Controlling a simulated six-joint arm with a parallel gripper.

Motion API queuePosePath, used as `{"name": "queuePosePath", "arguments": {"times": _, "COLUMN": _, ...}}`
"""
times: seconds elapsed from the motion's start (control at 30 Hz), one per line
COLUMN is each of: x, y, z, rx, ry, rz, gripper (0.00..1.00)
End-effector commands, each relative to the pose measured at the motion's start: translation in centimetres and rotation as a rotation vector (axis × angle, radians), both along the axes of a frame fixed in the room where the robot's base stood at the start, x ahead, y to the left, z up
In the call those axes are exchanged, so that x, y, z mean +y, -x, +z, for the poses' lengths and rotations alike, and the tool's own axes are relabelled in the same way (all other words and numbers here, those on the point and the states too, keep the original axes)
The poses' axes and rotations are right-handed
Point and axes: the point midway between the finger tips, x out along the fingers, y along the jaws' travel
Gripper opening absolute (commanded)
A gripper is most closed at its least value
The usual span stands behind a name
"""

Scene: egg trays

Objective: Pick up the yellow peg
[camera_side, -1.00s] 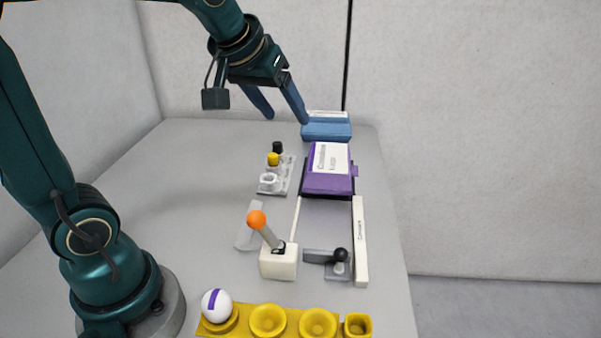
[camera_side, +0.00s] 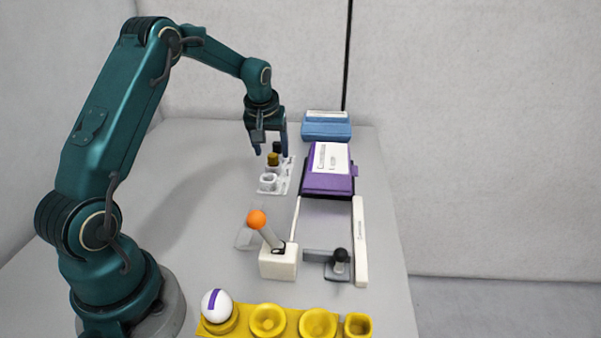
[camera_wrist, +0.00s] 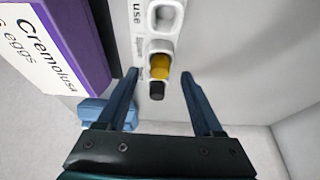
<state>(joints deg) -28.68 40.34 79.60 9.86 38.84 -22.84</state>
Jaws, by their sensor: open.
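The yellow peg (camera_side: 273,159) stands in a small white holder (camera_side: 267,187), between a black peg (camera_side: 277,147) behind it and a white ring-shaped socket (camera_side: 268,181) in front. In the wrist view the yellow peg (camera_wrist: 160,66) shows between the fingers, with the black peg (camera_wrist: 157,90) nearer the gripper base. My gripper (camera_side: 271,152) points down over the back of the holder, its fingers spread to either side of the pegs. In the wrist view my gripper (camera_wrist: 160,72) is open and empty. I cannot tell its exact height above the peg.
A purple egg box (camera_side: 328,182) lies right of the holder, and a blue box (camera_side: 326,128) lies behind it. A joystick (camera_side: 277,260) with an orange ball and a small black-knobbed lever (camera_side: 340,256) stand in front. A yellow egg tray (camera_side: 290,320) holds a purple-striped white ball (camera_side: 216,304).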

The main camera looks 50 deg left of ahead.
Motion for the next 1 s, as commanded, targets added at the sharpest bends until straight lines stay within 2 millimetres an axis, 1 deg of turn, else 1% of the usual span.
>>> {"name": "queuePosePath", "arguments": {"times": 0.07, "x": 0.2, "y": -0.2, "z": -0.9, "rx": 0.002, "ry": 0.001, "rz": 0.000, "gripper": 0.68}}
{"name": "queuePosePath", "arguments": {"times": 0.2, "x": 0.4, "y": -0.4, "z": -1.5, "rx": 0.001, "ry": 0.001, "rz": 0.000, "gripper": 0.68}}
{"name": "queuePosePath", "arguments": {"times": 0.47, "x": 0.5, "y": -0.5, "z": -1.6, "rx": -0.001, "ry": 0.000, "rz": 0.000, "gripper": 0.68}}
{"name": "queuePosePath", "arguments": {"times": 0.57, "x": 0.5, "y": -0.5, "z": -1.6, "rx": -0.001, "ry": 0.000, "rz": 0.000, "gripper": 0.34}}
{"name": "queuePosePath", "arguments": {"times": 0.6, "x": 0.4, "y": -0.5, "z": -1.6, "rx": -0.001, "ry": 0.000, "rz": 0.000, "gripper": 0.18}}
{"name": "queuePosePath", "arguments": {"times": 0.63, "x": 0.4, "y": -0.5, "z": -1.6, "rx": -0.001, "ry": 0.000, "rz": 0.000, "gripper": 0.07}}
{"name": "queuePosePath", "arguments": {"times": 0.67, "x": 0.4, "y": -0.5, "z": -1.6, "rx": -0.001, "ry": 0.000, "rz": 0.000, "gripper": 0.00}}
{"name": "queuePosePath", "arguments": {"times": 1.0, "x": 0.5, "y": -0.5, "z": -1.4, "rx": -0.002, "ry": -0.001, "rz": 0.000, "gripper": 0.00}}
